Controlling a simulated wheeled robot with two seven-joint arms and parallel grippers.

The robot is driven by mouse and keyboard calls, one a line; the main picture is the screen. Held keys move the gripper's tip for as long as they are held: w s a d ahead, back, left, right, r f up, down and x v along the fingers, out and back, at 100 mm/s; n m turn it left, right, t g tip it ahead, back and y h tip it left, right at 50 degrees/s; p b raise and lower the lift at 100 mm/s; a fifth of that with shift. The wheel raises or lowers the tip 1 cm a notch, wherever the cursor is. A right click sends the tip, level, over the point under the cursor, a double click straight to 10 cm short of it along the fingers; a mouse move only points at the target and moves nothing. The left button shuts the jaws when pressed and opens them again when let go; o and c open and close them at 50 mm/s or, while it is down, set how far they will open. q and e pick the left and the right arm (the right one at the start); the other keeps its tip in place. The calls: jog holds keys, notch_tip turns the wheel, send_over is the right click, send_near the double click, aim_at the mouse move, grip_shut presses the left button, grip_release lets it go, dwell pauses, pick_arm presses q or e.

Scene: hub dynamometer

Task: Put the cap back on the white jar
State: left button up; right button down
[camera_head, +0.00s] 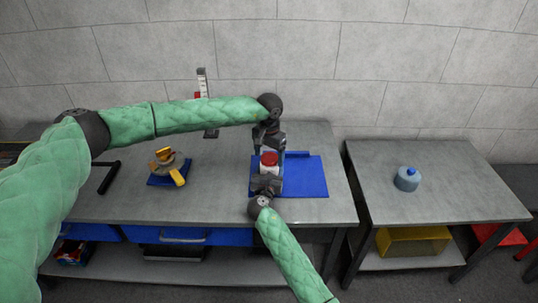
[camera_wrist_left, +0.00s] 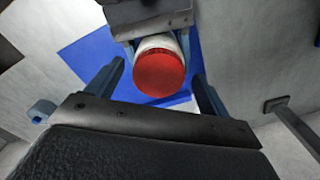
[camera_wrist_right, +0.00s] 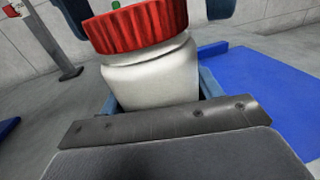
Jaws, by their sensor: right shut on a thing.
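The white jar (camera_head: 268,168) stands upright at the left part of the blue mat (camera_head: 308,178), with the red ribbed cap (camera_head: 269,158) on its top. The right wrist view shows the white jar body (camera_wrist_right: 155,75) under the red cap (camera_wrist_right: 140,28); I cannot tell whether the cap is screwed tight. My right gripper (camera_head: 267,176) is shut on the jar from the front. My left gripper (camera_head: 269,149) is above the cap, pointing down. Its fingers are spread to either side of the cap (camera_wrist_left: 159,73), with gaps visible in the left wrist view.
A blue tray (camera_head: 158,181) with a grey and yellow part stands to the left on the bench. A vertical scale stand (camera_head: 205,95) is behind. A blue-grey vessel (camera_head: 407,179) stands on the separate right table (camera_head: 460,195). The bench right of the mat is clear.

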pick_arm(q)
notch_tip(320, 180, up, 12)
dwell(0.7)
pick_arm(e)
jog(key=shift+c, duration=1.2)
grip_release()
pick_arm(q)
jog(key=shift+f, duration=0.1)
pick_arm(e)
jog(key=shift+s, duration=0.1)
jog(key=s, duration=0.2)
jog(key=s+b, duration=0.1)
jog(key=s, duration=0.1)
jog(key=s+a+b, duration=0.1)
jog(key=s, duration=0.1)
jog(key=shift+s+f, duration=0.15)
pick_arm(q)
jog(key=shift+f, duration=1.1)
pick_arm(e)
jog(key=shift+s+a, duration=0.1)
jog(key=shift+s, duration=0.45)
